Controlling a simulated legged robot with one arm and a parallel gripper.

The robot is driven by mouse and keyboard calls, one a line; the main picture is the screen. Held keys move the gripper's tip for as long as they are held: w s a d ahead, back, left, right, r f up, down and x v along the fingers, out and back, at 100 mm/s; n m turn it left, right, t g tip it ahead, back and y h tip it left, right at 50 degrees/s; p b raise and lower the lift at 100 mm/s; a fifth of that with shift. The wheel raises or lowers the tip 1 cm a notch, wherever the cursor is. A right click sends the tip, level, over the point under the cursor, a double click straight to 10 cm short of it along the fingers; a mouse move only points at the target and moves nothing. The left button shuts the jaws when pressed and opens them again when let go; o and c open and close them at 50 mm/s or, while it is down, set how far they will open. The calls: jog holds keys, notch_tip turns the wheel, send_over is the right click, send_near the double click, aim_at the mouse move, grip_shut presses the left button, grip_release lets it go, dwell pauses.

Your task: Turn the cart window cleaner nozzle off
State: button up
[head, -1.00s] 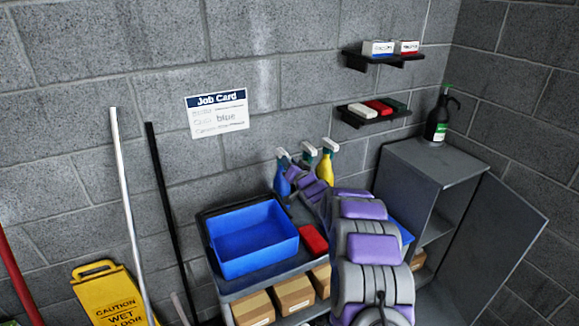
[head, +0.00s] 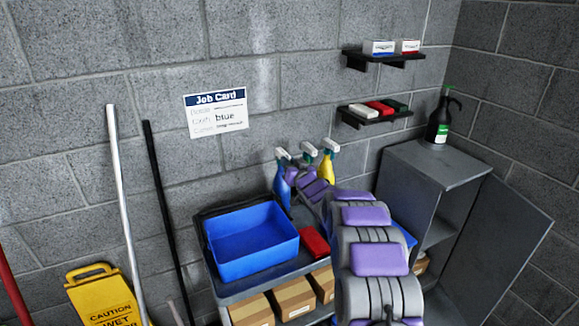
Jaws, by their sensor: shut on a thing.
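Three spray bottles stand at the back of the cart (head: 262,287), against the wall. The left one is a blue bottle (head: 281,190) with a white-topped head. The middle bottle (head: 309,149) shows only its head; its body is hidden behind my arm. The right one is a yellow bottle (head: 328,170). My gripper (head: 298,174) is at the bottles, just right of the blue one and in front of the middle one. It is shut on a spray bottle, but its fingertips are mostly hidden, and which bottle is unclear. No label or nozzle setting is readable.
A blue tub (head: 252,240) and a red block (head: 314,242) sit on the cart, with boxes (head: 295,298) below. An open grey cabinet (head: 432,165) stands right, a dark pump bottle (head: 439,120) on top. A yellow wet-floor sign (head: 103,298) and poles stand left.

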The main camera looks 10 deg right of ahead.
jog(key=shift+f+n+b, duration=0.1)
jog(key=shift+n+b, duration=0.6)
jog(key=shift+b, duration=0.05)
jog(key=shift+o, duration=0.2)
jog(key=shift+n, duration=0.7)
jog(key=o, duration=0.6)
jog(key=shift+c, duration=0.2)
jog(key=v, duration=0.7)
